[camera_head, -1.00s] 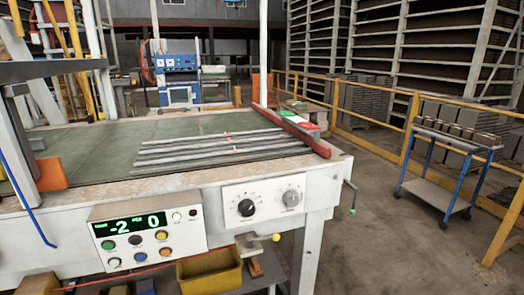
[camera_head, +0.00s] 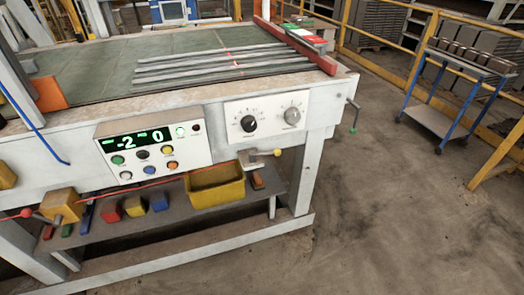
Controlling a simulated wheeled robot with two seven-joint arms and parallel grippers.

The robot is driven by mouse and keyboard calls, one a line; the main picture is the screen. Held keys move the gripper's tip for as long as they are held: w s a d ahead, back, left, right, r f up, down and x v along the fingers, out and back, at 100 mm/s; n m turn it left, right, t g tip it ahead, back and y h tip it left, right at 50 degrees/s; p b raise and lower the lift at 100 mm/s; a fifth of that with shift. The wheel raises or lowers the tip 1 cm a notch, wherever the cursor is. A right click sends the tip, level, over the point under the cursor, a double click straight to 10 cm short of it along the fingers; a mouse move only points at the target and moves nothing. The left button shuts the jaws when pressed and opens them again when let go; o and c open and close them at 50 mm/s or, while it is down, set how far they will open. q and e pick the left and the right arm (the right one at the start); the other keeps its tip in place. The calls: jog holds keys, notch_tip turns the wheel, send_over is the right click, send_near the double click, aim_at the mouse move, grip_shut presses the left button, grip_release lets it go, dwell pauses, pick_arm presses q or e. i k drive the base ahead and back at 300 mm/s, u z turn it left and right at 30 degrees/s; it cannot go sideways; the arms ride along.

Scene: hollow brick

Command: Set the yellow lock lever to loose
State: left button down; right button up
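A small lever with a yellow ball knob (camera_head: 277,152) sticks out to the right from a pale mount under the front edge of the machine table (camera_head: 80,133), below the two dials. It appears roughly level. Any marking for loose or tight is too small to read. Neither of my grippers is in view.
A control box (camera_head: 153,148) with a lit display and coloured buttons sits left of a dial panel (camera_head: 267,117). A yellow bin (camera_head: 216,190) and coloured blocks lie on the lower shelf. A green-tipped crank (camera_head: 352,118) projects at the right corner.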

aim_at(251, 155)
jog(key=z, duration=1.75)
jog(key=i, duration=1.95)
jog(key=u, duration=3.7)
